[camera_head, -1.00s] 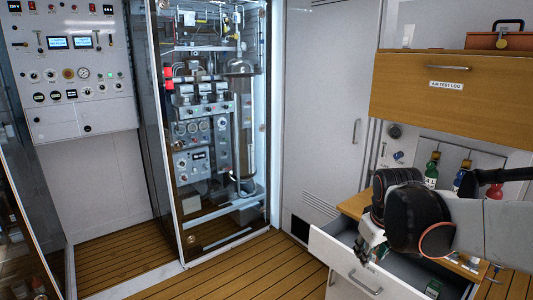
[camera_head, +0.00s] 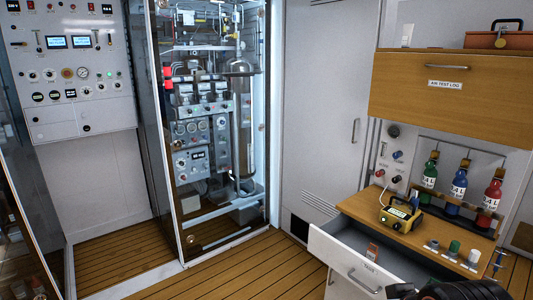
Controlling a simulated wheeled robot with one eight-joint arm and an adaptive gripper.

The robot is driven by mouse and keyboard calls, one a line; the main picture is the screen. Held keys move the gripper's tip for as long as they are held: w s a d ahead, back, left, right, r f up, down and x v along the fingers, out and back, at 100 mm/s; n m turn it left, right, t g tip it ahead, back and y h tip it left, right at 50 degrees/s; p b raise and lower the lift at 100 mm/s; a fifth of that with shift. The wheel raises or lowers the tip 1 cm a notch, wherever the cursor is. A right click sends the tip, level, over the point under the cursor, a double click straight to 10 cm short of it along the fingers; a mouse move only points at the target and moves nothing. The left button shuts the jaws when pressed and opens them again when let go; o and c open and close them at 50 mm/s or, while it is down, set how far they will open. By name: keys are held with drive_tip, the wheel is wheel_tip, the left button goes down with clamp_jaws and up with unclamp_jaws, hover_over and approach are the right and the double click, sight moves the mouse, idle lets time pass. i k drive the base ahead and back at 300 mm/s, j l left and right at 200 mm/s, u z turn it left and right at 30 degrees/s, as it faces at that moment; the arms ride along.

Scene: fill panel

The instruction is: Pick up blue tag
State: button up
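I cannot make out a thing that is surely the blue tag. A small blue item (camera_head: 498,256) shows at the right end of the wooden desk, too small to name. A pale drawer (camera_head: 338,262) is pulled open under the desk. A small orange and white item (camera_head: 372,251) is at the drawer, and its front label seems to read "TAGS". My gripper (camera_head: 402,291) shows only in part at the bottom edge, near the drawer's front. Its fingers and anything between them are hidden.
On the desk (camera_head: 372,206) stand a yellow device (camera_head: 398,216) and several small capped items (camera_head: 453,248). A wooden cabinet (camera_head: 420,95) overhangs the desk. The floor (camera_head: 215,275) at left is clear.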

sight(498, 261)
drive_tip(key=z, duration=1.5)
drive_tip(key=i+l, duration=0.2)
drive_tip(key=i, duration=0.3)
drive_tip(key=i+l+z, duration=0.1)
drive_tip(key=i, duration=0.4)
drive_tip(key=i+l, duration=0.3)
drive_tip(key=i, duration=0.2)
drive_tip(key=k+z, duration=0.05)
